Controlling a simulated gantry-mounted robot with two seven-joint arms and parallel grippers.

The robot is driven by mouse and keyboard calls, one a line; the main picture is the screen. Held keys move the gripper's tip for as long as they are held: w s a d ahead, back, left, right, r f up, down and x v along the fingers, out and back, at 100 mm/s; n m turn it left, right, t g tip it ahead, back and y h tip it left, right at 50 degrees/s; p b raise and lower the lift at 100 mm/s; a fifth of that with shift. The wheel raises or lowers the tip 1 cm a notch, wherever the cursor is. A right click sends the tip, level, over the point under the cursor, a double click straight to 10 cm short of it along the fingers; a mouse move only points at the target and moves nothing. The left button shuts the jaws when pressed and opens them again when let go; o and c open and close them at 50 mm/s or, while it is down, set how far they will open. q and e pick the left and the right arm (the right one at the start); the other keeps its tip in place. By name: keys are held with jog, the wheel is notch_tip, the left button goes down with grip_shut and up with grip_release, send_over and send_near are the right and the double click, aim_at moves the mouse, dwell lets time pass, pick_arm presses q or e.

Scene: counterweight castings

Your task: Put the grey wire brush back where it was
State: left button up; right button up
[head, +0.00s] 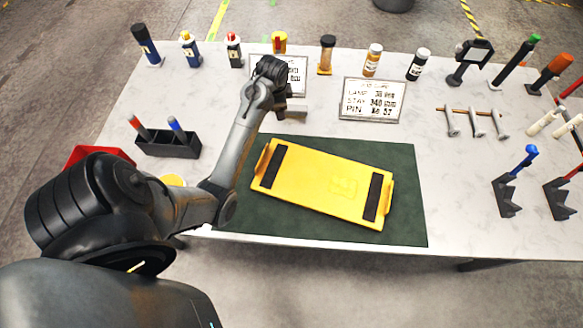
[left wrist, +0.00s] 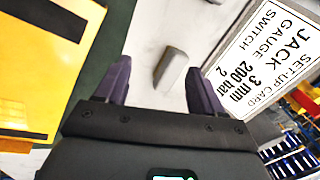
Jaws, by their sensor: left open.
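A small grey block (head: 292,112) lies on the white table just beyond the green mat. It may be the grey wire brush, but I cannot make out bristles. In the left wrist view the block (left wrist: 171,68) shows between and beyond my fingertips, with pale table around it. My left gripper (head: 281,102) is open above the table beside the block, in front of a set-up card (head: 297,77). The fingers (left wrist: 156,72) are apart and hold nothing. My right gripper is in neither view.
A yellow plate with black strips (head: 318,184) lies on the green mat (head: 407,226). A second card (head: 372,100) lies right of the block. Bottles (head: 372,60) line the back edge. A black holder (head: 168,144) stands left; tools on stands (head: 508,195) are at right.

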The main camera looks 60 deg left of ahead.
pick_arm(q)
jog(key=shift+n+t+y, duration=0.3)
jog(key=shift+t, duration=0.1)
jog(key=s+d+f, duration=0.1)
jog(key=s+d, duration=0.1)
jog(key=d, duration=0.3)
jog(key=s+d+f, duration=0.1)
jog(key=d, duration=0.5)
jog(key=s+d+f, duration=0.1)
jog(key=s+d, duration=0.1)
jog(key=d, duration=0.4)
jog(key=shift+s+d+f, duration=0.2)
jog(key=shift+s+f, duration=0.1)
jog(key=shift+n+h, duration=0.4)
jog(key=shift+h, duration=0.2)
jog(key=s+d, duration=0.1)
jog(key=d, duration=0.2)
jog(key=s+d, duration=0.2)
jog(key=d, duration=0.1)
jog(key=s+d, duration=0.1)
jog(key=d, duration=0.2)
jog(key=shift+s+d+f, duration=0.15)
jog(key=shift+s, duration=0.25)
jog(key=s+d+r+n+h, duration=0.1)
jog(key=s+d, duration=0.4)
jog(key=d, duration=0.3)
jog(key=shift+r+t+h, duration=0.3)
jog(key=shift+t+h, duration=0.1)
jog(key=shift+a, duration=0.1)
